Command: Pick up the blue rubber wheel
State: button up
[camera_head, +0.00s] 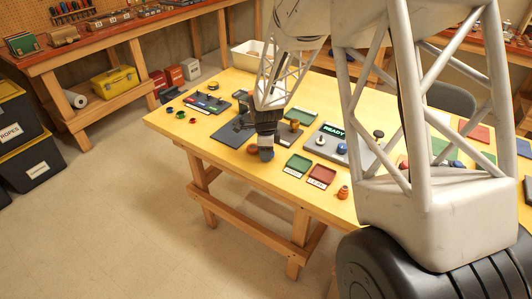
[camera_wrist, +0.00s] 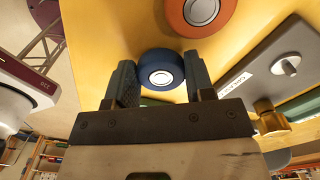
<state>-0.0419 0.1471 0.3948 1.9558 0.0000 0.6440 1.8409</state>
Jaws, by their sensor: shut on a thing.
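The blue rubber wheel (camera_wrist: 161,70), with a white hub, sits between the two fingers of my gripper (camera_wrist: 161,77) in the wrist view. The fingers are closed on its two sides. In the head view my gripper (camera_head: 265,146) points down over the yellow table, near its front edge. The wheel is mostly hidden there by the fingers, and I cannot tell whether it touches the table. An orange wheel (camera_wrist: 201,12) with a pale hub lies close by in the wrist view, apart from the gripper.
A dark pad (camera_head: 232,132) lies left of my gripper. Green (camera_head: 298,165) and red (camera_head: 321,176) trays lie to the right, with a grey READY panel (camera_head: 325,153) behind them. A small orange-brown object (camera_head: 343,192) stands at the front edge. A white bin (camera_head: 246,54) stands at the back.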

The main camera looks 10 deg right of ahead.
jog(key=shift+r, duration=0.45)
notch_tip(320, 180, up, 2)
jog(key=s+r, duration=0.1)
jog(key=s, duration=1.5)
jog(key=shift+d, duration=0.3)
jog(key=shift+r, duration=0.1)
jog(key=shift+w, duration=0.15)
jog(key=w+d+r, duration=0.1)
jog(key=w, duration=0.8)
jog(key=w+d+r, duration=0.1)
jog(key=w, duration=0.8)
jog(key=w+d+r, duration=0.1)
jog(key=w, duration=0.9)
jog(key=shift+d+r, duration=0.35)
jog(key=shift+r, duration=0.05)
jog(key=shift+f, duration=0.15)
jog(key=shift+f, duration=2.45)
